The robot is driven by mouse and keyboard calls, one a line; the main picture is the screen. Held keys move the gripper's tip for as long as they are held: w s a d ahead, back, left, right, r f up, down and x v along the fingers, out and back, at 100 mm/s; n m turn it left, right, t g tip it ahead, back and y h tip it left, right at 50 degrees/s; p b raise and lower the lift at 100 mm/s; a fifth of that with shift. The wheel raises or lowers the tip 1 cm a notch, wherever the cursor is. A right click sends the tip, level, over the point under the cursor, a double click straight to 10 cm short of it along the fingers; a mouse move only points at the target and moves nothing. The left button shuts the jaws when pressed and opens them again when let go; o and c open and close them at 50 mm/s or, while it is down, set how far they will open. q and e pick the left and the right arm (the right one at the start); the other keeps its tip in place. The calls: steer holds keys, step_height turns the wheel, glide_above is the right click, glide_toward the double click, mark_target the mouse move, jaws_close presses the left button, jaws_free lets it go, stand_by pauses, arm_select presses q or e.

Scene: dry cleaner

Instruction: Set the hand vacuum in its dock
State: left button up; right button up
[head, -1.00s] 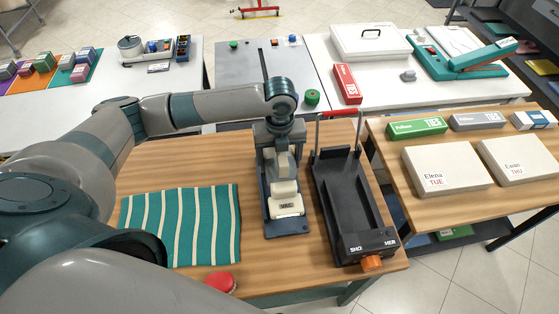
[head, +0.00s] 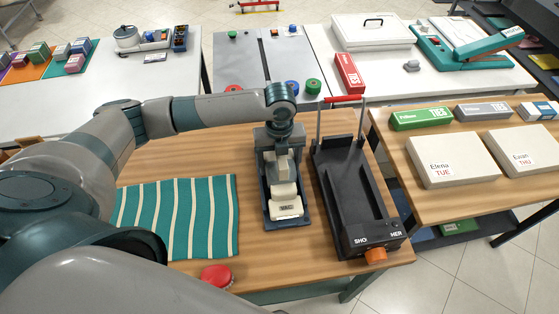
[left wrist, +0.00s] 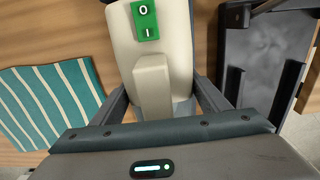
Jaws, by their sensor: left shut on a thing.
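The cream hand vacuum (head: 284,192) lies lengthwise in the dark blue dock (head: 270,222) on the wooden table, its VAC label toward the near end. Whether it is fully seated I cannot tell. My left gripper (head: 279,146) reaches down over its far part and is shut on it. In the left wrist view the vacuum's pale handle (left wrist: 153,85) runs down between the fingers, and a green O/I switch (left wrist: 145,20) shows above it. The gripper hides part of the vacuum and the dock's far end. My right gripper is not in view.
A black tray-like machine (head: 352,195) with a red handle and orange knob stands close to the dock's right. A striped green cloth (head: 178,218) lies left of it, with a red button (head: 217,276) in front. Side table at right holds boxes (head: 450,160).

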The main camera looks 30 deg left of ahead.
arm_select(q)
steer(key=shift+f, duration=0.25)
stand_by(0.3)
steer(key=shift+f, duration=0.3)
stand_by(0.5)
steer(key=o, duration=1.8)
steer(key=shift+c, duration=0.2)
steer(key=shift+f, duration=0.1)
